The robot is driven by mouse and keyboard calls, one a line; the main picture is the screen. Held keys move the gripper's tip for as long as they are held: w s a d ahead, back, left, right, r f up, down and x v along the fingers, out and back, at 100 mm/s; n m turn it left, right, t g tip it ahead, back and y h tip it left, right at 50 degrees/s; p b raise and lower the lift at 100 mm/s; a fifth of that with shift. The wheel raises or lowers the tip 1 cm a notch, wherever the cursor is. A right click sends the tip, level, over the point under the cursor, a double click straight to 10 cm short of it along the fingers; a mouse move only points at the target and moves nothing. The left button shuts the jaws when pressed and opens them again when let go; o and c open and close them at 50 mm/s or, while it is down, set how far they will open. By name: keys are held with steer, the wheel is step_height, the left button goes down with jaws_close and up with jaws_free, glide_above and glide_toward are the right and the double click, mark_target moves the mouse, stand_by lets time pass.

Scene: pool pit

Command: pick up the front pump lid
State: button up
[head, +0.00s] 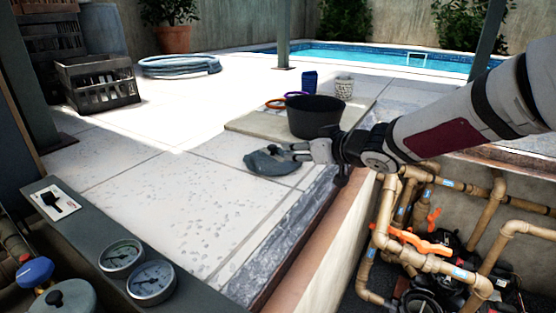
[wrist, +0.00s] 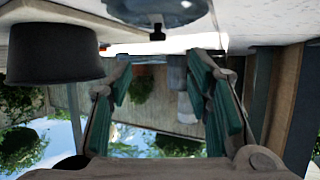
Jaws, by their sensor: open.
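A blue-grey, lid-like piece (head: 262,162) lies on the pale stone deck just beyond my fingertips in the head view, partly hidden by my gripper. In the wrist view, which is upside down, a translucent bluish dome-shaped lid (wrist: 185,9) with a small dark knob shows at the top edge, apart from my fingers. It appears to be the same piece; I cannot tell which pump it belongs to. My gripper (head: 297,152) is open and empty, low over the deck. Its green-padded fingers (wrist: 163,84) are spread in the wrist view.
A black pot (head: 314,117) stands on a pale board (head: 250,122) behind my gripper; it is also close by in the wrist view (wrist: 50,58). A blue cup (head: 309,81) and a patterned cup (head: 344,88) stand farther back. The pit with tan pipes (head: 430,262) drops away at right.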

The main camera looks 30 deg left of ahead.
glide_toward(274, 147)
steer(key=x, duration=0.4)
steer(key=shift+a+f, duration=0.1)
steer(key=shift+a, duration=0.05)
steer(key=shift+x, duration=2.65)
steer(key=shift+w, duration=0.15)
jaws_close()
